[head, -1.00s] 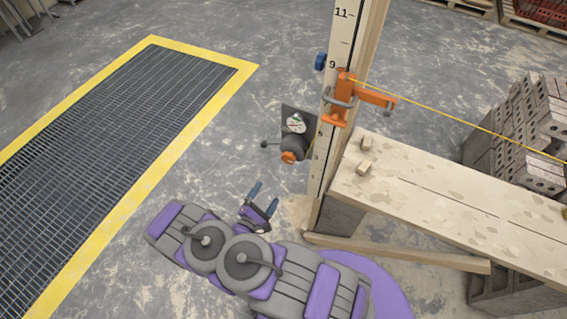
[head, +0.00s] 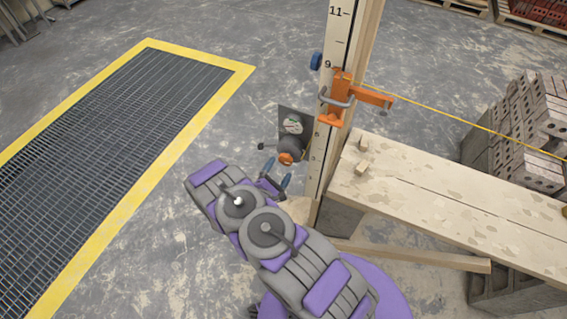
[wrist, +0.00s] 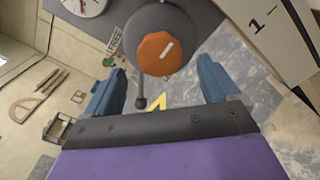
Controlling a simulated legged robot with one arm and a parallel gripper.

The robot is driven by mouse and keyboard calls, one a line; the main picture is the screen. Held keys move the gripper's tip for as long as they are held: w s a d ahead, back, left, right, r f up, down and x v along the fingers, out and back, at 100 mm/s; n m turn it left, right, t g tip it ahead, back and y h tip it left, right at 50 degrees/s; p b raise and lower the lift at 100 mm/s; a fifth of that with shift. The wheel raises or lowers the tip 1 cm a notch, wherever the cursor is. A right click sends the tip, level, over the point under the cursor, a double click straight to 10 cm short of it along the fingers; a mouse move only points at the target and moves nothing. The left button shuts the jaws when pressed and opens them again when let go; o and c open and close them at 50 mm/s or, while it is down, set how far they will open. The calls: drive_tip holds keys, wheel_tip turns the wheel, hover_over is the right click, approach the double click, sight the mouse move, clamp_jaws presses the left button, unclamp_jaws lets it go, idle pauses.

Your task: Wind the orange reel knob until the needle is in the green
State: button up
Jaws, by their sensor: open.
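The orange reel knob (head: 286,158) sits on the front of a dark round reel (head: 293,146), mounted on a grey plate beside the marked post. In the wrist view the knob (wrist: 165,53) is an orange faceted cap with a white line slanting up to the right. The dial (head: 293,124) is above the reel; in the wrist view it is cut off by the top edge (wrist: 85,5), and I cannot tell where its needle points. My gripper (head: 276,172) is open and empty just below the knob. Its blue fingers (wrist: 158,80) stand either side, apart from the knob.
The marked wooden post (head: 341,60) with an orange clamp (head: 340,98) and taut yellow line stands close on the right. A plank bench (head: 440,200) extends right from it. A small black lever (wrist: 141,90) hangs below the reel. Open floor lies left, beside the yellow-edged grate (head: 130,110).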

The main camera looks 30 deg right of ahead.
sight(284, 162)
drive_tip(key=shift+x, duration=2.25)
drive_tip(key=shift+s, duration=0.1)
drive_tip(key=shift+c, duration=0.2)
drive_tip(key=c, duration=1)
drive_tip(key=shift+m, duration=0.3)
drive_tip(key=shift+c, duration=0.2)
